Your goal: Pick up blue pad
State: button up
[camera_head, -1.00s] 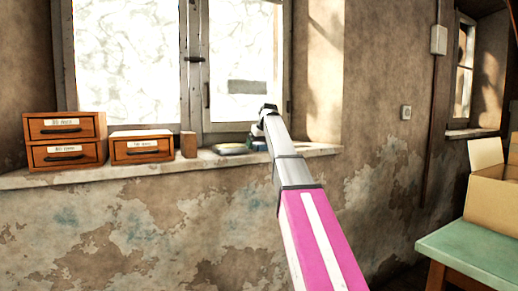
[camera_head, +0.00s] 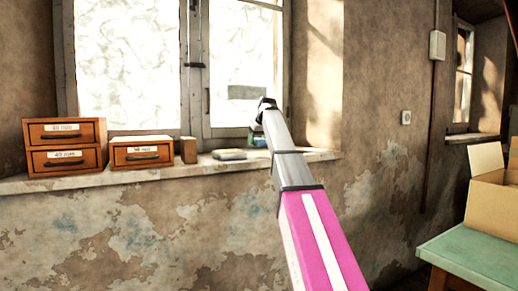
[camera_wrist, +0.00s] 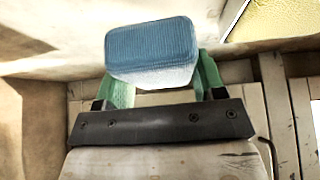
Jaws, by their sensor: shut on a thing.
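The blue pad (camera_wrist: 152,50) is a small block with a ribbed blue face and a pale, whitish side. In the wrist view it sits between the two green fingers of my gripper (camera_wrist: 160,85), which is shut on it. In the head view my gripper (camera_head: 258,140) is at the right part of the windowsill, mostly hidden behind my own arm.
The stone windowsill (camera_head: 90,180) carries wooden drawer boxes (camera_head: 65,145), a single drawer box (camera_head: 141,152), a small brown block (camera_head: 189,150) and a flat yellowish-grey item (camera_head: 229,155). The window stands close behind. A green table (camera_head: 480,255) with a cardboard box (camera_head: 495,200) is at the right.

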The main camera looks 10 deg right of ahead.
jog(key=s+a+r, duration=0.6)
jog(key=a, duration=0.3)
jog(key=shift+s+r, duration=0.15)
jog(key=shift+a, duration=0.1)
jog(key=o, duration=0.4)
jog(key=shift+c, duration=1.6)
jog(key=shift+w+a+f, duration=0.35)
jog(key=shift+a+f, duration=0.35)
jog(key=shift+f, duration=0.4)
jog(key=shift+w+a+f, duration=0.35)
jog(key=shift+a+f, duration=0.3)
jog(key=shift+f, duration=0.5)
jog(key=shift+w+a+f, duration=0.35)
jog(key=shift+a+f, duration=0.35)
jog(key=shift+f, duration=0.4)
